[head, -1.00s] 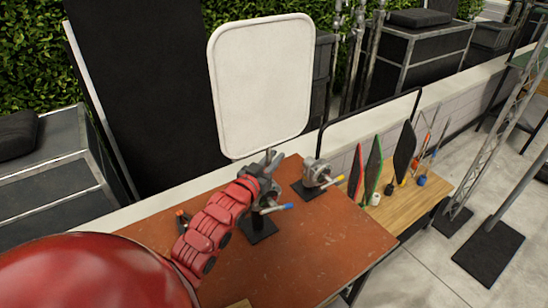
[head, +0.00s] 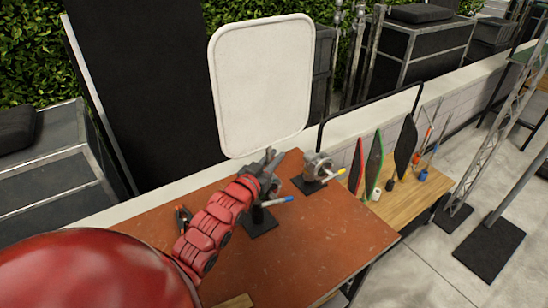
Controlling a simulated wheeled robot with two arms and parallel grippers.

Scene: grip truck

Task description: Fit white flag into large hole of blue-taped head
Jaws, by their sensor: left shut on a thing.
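The white flag (head: 262,85) is a large upright rounded panel above the rust-coloured table. My left gripper (head: 269,160), at the end of the red arm, is shut at the flag's lower end; its fingers hide the flag's pin. The blue-taped head (head: 262,205) stands on a black base, just below and partly behind my left gripper, with its blue-tipped handle pointing right. Its large hole is hidden, so I cannot tell whether the pin is in it. A second head with yellow tape (head: 318,168) stands to the right. My right gripper is not in view.
The rust table (head: 320,235) is clear at front and right. A small orange-and-black clamp (head: 183,219) lies left of the arm. Red-edged, green-edged and black flags (head: 404,148) stand on the wooden table (head: 420,190) at right. A black panel (head: 135,90) stands behind.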

